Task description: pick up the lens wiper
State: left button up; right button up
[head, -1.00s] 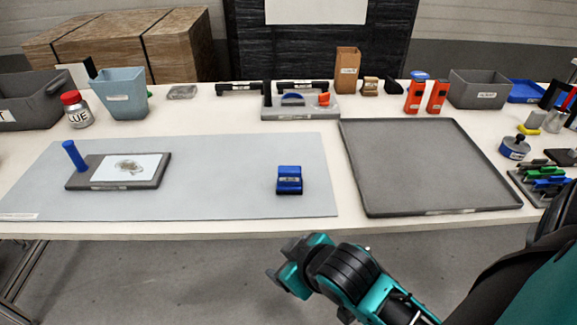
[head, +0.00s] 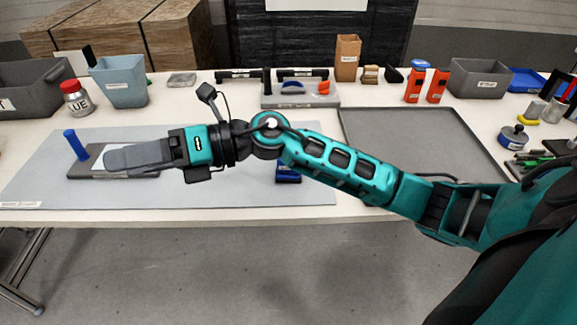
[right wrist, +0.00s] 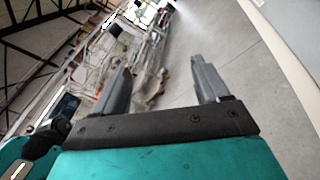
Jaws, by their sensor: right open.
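I cannot tell for sure which thing is the lens wiper. A blue labelled block (head: 289,179) lies on the grey-blue mat (head: 240,196), partly hidden behind my right arm. A blue upright handle (head: 76,145) stands at the left end of a dark grey board (head: 84,170) on the mat. My left gripper is not in view.
A blue-grey bin (head: 122,85) and a red-capped jar (head: 75,98) stand behind the mat. A large grey tray (head: 425,140) lies to the right. A grey holder (head: 300,97) and orange bottles (head: 413,86) stand at the back. The mat's front strip is clear.

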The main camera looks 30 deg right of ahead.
jog(key=w+d+f+n+g+h, duration=0.1)
jog(key=d+f+n+g+h, duration=0.2)
jog(key=d+f+n+h, duration=0.25)
jog(key=w+d+g+h, duration=0.25)
jog(key=d+h, duration=0.95)
jog(key=d, duration=1)
jog(key=shift+t, duration=0.25)
jog(key=f, duration=0.4)
jog(key=d+f, duration=0.1)
jog(key=f, duration=0.1)
jog(key=shift+w+f, duration=0.1)
jog(key=shift+f, duration=0.15)
jog(key=shift+a+f+p, duration=0.15)
jog(key=shift+a+f, duration=0.05)
jog(key=shift+f, duration=1.4)
jog(key=shift+a+f+p, duration=0.15)
jog(key=shift+a+f, duration=0.05)
jog(key=shift+f, duration=1.35)
jog(key=shift+r, duration=0.1)
jog(key=c, duration=1.1)
jog(key=shift+c, duration=0.2)
